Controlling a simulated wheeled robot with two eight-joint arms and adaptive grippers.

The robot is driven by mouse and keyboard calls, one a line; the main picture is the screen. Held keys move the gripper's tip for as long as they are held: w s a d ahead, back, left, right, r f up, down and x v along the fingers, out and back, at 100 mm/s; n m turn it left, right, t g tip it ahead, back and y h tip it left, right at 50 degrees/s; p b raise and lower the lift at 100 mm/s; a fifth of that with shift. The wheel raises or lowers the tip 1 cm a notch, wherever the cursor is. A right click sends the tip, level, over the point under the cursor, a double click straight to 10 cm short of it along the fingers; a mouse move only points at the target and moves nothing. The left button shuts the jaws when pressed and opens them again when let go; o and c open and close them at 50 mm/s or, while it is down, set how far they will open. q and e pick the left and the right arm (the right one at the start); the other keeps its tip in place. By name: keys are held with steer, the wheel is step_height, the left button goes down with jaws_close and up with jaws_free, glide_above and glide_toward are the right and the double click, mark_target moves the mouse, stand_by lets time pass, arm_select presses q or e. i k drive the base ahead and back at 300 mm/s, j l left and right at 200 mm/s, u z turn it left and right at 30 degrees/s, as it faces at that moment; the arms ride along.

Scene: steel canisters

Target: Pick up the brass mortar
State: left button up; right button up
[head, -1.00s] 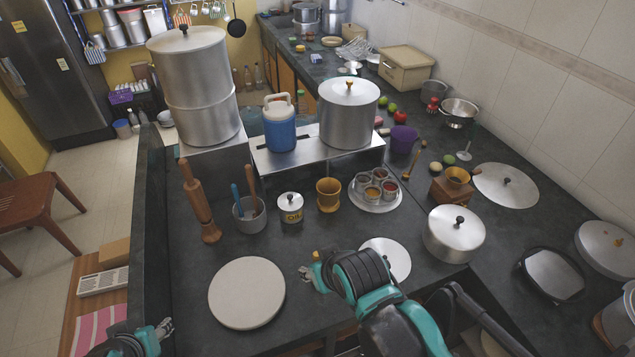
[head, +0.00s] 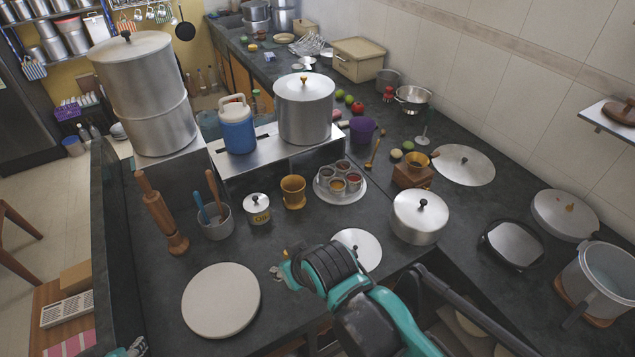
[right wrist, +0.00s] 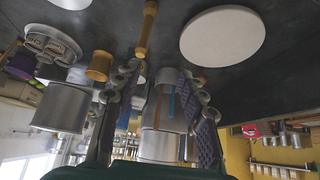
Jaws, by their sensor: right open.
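The brass mortar (head: 293,192) stands upright on the dark counter, between the oil pot and the spice tray. It also shows upside down in the right wrist view (right wrist: 99,66), left of the fingers. My right gripper (head: 280,273) is on the near side of the mortar, apart from it. Its two fingers are spread with nothing held between them in the right wrist view (right wrist: 160,78). My left gripper (head: 130,348) only just shows at the bottom left edge, too cut off to judge its fingers.
The oil pot (head: 257,208) and a grey utensil cup (head: 215,222) stand left of the mortar, the spice tray (head: 341,195) right. A steel stand (head: 240,174) is behind. A pale round board (head: 221,300) lies left of my right gripper. A golden-brown rod (right wrist: 147,30) shows near the fingers.

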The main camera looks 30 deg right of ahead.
mark_target(292, 185)
steer(key=l, duration=0.85)
steer(key=i+l+z, duration=0.1)
steer(key=l, duration=0.75)
